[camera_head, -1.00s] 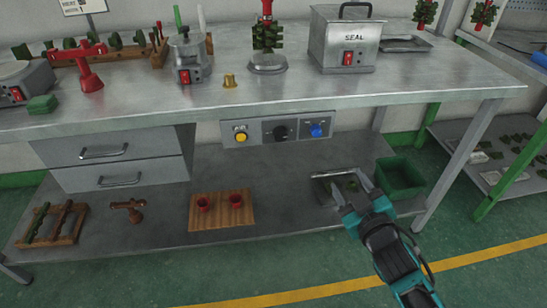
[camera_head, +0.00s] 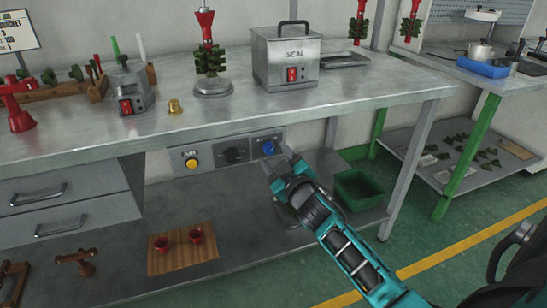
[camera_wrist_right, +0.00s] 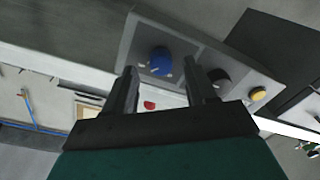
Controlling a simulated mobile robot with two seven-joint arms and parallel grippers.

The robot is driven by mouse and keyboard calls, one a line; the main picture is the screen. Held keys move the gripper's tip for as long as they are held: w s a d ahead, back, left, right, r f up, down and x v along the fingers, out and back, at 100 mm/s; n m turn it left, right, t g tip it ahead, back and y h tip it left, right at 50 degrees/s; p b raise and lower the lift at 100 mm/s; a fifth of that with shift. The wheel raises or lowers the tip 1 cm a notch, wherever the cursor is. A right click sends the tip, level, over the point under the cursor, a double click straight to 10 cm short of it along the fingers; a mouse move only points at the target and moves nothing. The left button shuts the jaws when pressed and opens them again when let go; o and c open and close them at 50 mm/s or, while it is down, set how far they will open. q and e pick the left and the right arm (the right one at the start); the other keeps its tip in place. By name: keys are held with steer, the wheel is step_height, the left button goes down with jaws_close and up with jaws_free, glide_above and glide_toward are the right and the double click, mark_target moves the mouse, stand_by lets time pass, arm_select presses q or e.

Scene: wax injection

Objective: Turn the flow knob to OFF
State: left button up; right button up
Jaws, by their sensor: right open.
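The grey control panel (camera_head: 212,157) hangs under the front edge of the bench. It carries a yellow button (camera_head: 192,162), a black knob (camera_head: 235,155) and, at its right end, a blue knob (camera_head: 268,147). The labels are too small to read, so I cannot tell which knob is marked flow or its setting. My right gripper (camera_head: 278,157) is open and empty, in front of the blue knob. In the right wrist view the blue knob (camera_wrist_right: 159,60) appears between the fingertips, beyond them; contact is not clear. My left gripper is out of view.
The bench top (camera_head: 230,110) overhangs the panel, with the SEAL box (camera_head: 284,60) and a brass cup (camera_head: 174,106) on it. Drawers (camera_head: 60,205) stand at left.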

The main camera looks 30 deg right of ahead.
steer(key=shift+w+d, duration=0.1)
steer(key=shift+w, duration=0.7)
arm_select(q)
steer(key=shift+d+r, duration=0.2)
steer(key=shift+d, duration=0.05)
arm_select(e)
steer(key=shift+w, duration=0.2)
steer(key=shift+c, duration=0.5)
jaws_close()
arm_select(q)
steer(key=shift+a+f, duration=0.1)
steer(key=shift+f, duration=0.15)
